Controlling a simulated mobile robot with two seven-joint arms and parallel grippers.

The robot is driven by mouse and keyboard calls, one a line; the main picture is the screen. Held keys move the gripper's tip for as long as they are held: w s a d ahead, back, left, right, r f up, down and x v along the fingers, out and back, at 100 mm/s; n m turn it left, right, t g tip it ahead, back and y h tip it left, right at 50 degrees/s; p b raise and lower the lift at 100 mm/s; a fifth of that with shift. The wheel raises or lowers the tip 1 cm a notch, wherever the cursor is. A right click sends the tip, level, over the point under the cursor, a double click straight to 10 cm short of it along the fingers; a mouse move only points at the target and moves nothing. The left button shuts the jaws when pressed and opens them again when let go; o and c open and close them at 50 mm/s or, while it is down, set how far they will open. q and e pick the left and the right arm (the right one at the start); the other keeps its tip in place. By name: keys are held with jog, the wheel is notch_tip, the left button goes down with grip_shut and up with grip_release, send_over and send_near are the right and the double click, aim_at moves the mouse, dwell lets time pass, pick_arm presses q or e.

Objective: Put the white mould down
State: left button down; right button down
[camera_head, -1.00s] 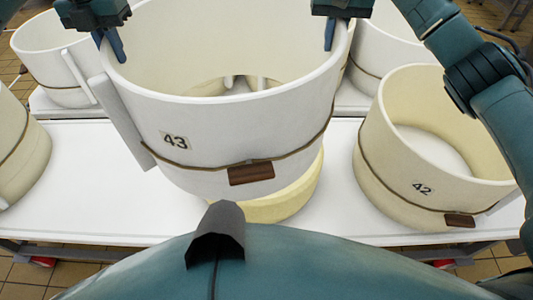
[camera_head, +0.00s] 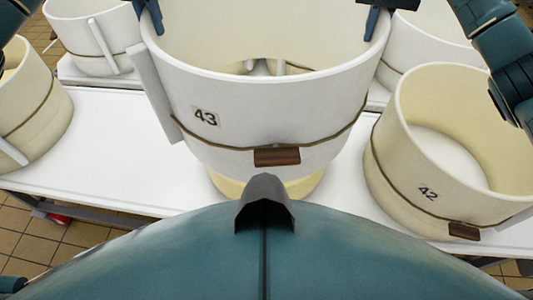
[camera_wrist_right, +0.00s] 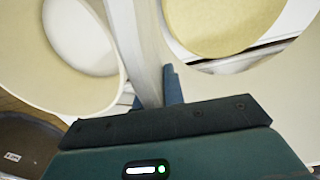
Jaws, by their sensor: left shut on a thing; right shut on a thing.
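The white mould (camera_head: 250,115), a tall open cylinder with label 43, a dark cord and a brown block, hangs upright at the centre of the head view. Its lower edge is above a pale yellow round (camera_head: 228,186) on the white table; whether they touch cannot be told. My left gripper (camera_head: 151,16) is shut on its rim at the left. My right gripper (camera_head: 373,22) is shut on its rim at the right. In the right wrist view, the mould's wall (camera_wrist_right: 147,50) runs down into my right gripper (camera_wrist_right: 165,88), and a yellow round surface (camera_wrist_right: 220,20) shows to its right.
A cream mould labelled 42 (camera_head: 400,155) stands close on the right. Another cream mould (camera_head: 40,115) stands at the left. Further white moulds (camera_head: 90,35) stand behind. The white table (camera_head: 110,165) is clear between the left mould and mould 43.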

pick_arm(q)
jog(key=shift+a, duration=0.1)
pick_arm(e)
jog(key=shift+d, duration=0.15)
